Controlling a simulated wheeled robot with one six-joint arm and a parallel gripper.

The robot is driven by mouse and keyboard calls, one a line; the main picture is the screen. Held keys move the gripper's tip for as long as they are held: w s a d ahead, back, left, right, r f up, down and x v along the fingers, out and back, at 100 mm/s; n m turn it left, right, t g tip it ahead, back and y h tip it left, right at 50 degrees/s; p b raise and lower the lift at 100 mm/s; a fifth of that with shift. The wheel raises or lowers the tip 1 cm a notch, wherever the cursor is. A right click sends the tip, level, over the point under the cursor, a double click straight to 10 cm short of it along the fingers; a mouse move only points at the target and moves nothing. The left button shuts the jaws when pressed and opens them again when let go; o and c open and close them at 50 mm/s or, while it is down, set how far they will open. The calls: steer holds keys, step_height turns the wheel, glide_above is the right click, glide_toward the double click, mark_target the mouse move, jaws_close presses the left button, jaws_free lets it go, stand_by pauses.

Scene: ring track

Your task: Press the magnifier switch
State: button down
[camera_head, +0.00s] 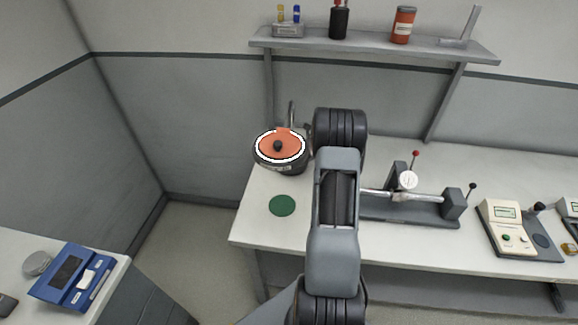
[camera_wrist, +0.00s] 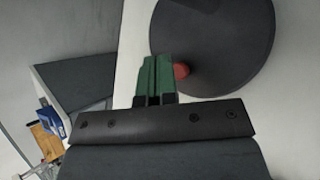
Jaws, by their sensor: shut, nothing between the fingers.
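In the wrist view, a small red button (camera_wrist: 182,71) sits near the edge of a dark round disc (camera_wrist: 222,40); it looks like a switch, but I cannot confirm that it is the magnifier's. My gripper (camera_wrist: 157,60) has green fingers, shut together and empty. The fingertips are just left of the red button and overlap the disc's left edge in the picture. I cannot tell whether they touch the button. In the head view my arm hides the gripper, and no magnifier can be clearly made out.
On the white bench (camera_head: 262,238) are a round device with an orange top (camera_head: 266,149), a green disc (camera_head: 282,205), a grey fixture with a dial (camera_head: 408,180) and a cream meter (camera_head: 505,226). A shelf (camera_head: 375,50) is above. A blue scale (camera_head: 72,281) is on the left table.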

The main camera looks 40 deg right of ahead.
steer(key=shift+f, duration=0.2)
stand_by(0.3)
steer(key=shift+f+b, duration=0.3)
steer(key=shift+b, duration=0.05)
steer(key=shift+f+b, duration=0.4)
steer(key=shift+f, duration=0.1)
stand_by(0.6)
steer(key=shift+r, duration=0.1)
stand_by(0.4)
steer(key=shift+r+p, duration=0.8)
steer(key=shift+r, duration=0.1)
step_height(320, 180, up, 5)
steer(key=p, duration=0.4)
steer(key=shift+f, duration=0.1)
stand_by(0.7)
